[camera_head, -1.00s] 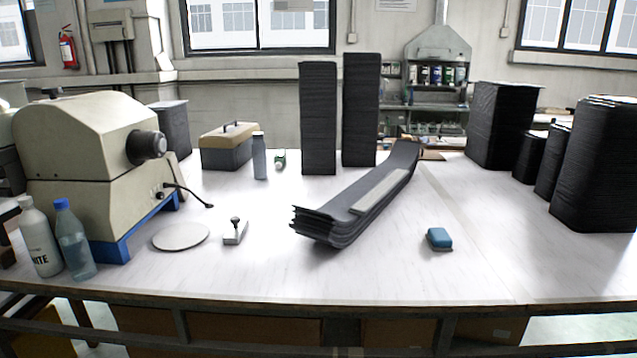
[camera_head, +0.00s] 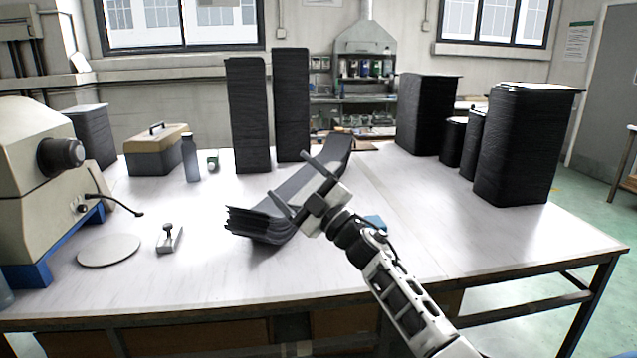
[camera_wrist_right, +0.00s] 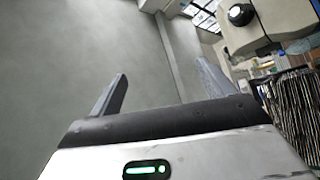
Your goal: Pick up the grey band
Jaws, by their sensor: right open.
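A stack of dark curved panels (camera_head: 268,222) lies on the table in the head view. My right gripper (camera_head: 288,173) is in front of the stack in that view, its two fingers spread apart with nothing between them. The grey band, a flat light strip on top of the stack in the earlier view, is now mostly hidden behind this gripper. In the right wrist view the fingers (camera_wrist_right: 158,88) are apart, with a plain grey wall beyond them and no band visible. My left gripper is not in view.
Two tall dark stacks (camera_head: 291,105) stand behind the panels, and more dark stacks (camera_head: 515,145) stand at right. A beige machine (camera_head: 25,170), a round disc (camera_head: 109,250) and a small stamp-like tool (camera_head: 169,238) are at left. A blue block (camera_head: 375,221) is partly hidden by my right arm.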

